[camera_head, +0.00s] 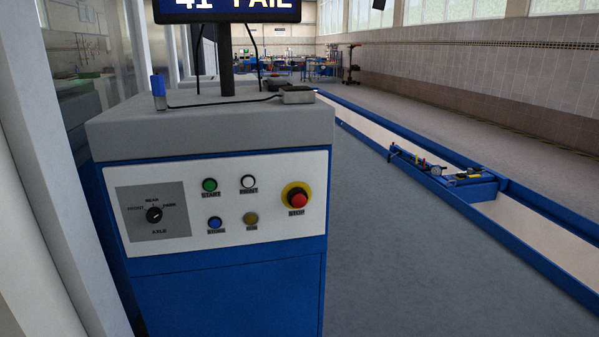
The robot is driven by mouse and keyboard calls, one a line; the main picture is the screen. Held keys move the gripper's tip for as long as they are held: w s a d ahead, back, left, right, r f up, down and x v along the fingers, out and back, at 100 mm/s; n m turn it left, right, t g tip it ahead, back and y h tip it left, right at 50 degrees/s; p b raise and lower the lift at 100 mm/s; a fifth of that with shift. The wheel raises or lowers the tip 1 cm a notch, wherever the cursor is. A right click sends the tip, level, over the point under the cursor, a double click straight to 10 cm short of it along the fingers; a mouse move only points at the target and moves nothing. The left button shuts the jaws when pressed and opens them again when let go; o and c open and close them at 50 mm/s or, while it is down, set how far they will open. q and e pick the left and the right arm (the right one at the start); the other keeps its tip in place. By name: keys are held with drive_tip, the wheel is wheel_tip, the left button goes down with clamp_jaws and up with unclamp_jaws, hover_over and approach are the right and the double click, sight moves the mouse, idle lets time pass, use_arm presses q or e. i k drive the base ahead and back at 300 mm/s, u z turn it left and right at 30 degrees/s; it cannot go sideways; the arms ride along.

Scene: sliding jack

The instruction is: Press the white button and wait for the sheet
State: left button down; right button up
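The white button (248,182) sits in the upper row of a white control panel (280,240), to the right of the green button (209,185). The panel is on the front of a blue cabinet (230,295) with a grey top (215,125). A small grey box (297,95) with a cable lies on the cabinet top; I cannot tell whether it is a printer. I see no paper sheet. Neither of my grippers is in view.
The panel also has a blue button (214,223), a yellowish button (251,218), a red stop button (298,199) and a rotary knob (154,214). A screen (228,10) above shows "FAIL". A blue-edged pit (540,222) with a jack (455,180) lies right. Grey floor between is clear.

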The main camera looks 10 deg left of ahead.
sight(248, 182)
drive_tip(key=u, duration=0.2)
drive_tip(key=i, duration=0.85)
drive_tip(key=u, duration=0.55)
